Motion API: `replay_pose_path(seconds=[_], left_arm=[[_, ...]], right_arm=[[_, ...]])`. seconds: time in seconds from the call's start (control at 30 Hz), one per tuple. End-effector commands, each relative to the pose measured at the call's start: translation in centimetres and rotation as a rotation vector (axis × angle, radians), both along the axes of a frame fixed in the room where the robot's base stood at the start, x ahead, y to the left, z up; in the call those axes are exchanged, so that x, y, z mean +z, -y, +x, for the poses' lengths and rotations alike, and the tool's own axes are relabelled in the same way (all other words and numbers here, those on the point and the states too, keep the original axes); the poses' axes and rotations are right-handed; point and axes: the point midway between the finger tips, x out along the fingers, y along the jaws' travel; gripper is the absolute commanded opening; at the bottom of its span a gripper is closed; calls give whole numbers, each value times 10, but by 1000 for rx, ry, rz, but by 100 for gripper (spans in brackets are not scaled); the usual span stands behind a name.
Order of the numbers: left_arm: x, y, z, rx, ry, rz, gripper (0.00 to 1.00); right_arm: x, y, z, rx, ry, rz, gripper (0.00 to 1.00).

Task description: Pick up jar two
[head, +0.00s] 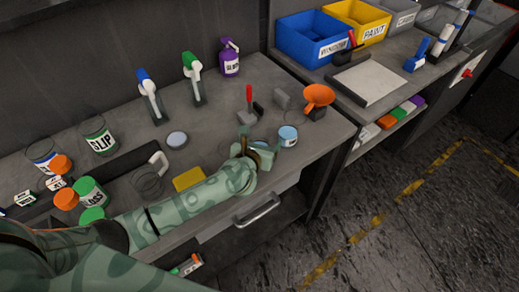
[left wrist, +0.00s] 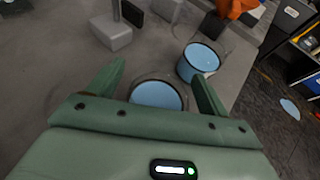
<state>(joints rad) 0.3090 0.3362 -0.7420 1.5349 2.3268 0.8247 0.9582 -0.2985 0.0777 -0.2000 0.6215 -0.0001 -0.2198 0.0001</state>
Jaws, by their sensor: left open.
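A small glass jar with light blue contents (head: 288,136) stands on the grey bench near its front right edge; it also shows in the left wrist view (left wrist: 200,62), just beyond the right finger. A second blue-topped jar (left wrist: 157,95) sits between and below my left gripper's fingers (left wrist: 160,82); in the head view the gripper mostly hides it. No number shows on either jar, so I cannot tell which is jar two. My left gripper (head: 257,146) is open, with nothing clamped in it. My right gripper is not in view.
An orange funnel (head: 318,96) and a grey block with a red handle (head: 248,110) stand behind the jars. A drawer handle (head: 257,209) sticks out below the front edge.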

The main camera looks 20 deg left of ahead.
Motion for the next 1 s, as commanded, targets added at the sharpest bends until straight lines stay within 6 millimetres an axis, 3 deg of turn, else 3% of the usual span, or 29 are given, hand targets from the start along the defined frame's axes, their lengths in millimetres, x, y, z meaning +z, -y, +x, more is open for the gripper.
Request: replay_pose_path(seconds=[0.13,0.3,0.33,0.73,0.9,1.0], left_arm=[[1,0,0,0,0,0,79],[1,0,0,0,0,0,32],[1,0,0,0,0,0,29],[9,0,0,1,1,0,29],[37,0,0,0,5,-1,29],[59,4,-19,-2,2,-4,29]], right_arm=[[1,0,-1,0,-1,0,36],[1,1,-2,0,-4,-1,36],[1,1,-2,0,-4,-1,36],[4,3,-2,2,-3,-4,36],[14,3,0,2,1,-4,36],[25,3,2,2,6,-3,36]])
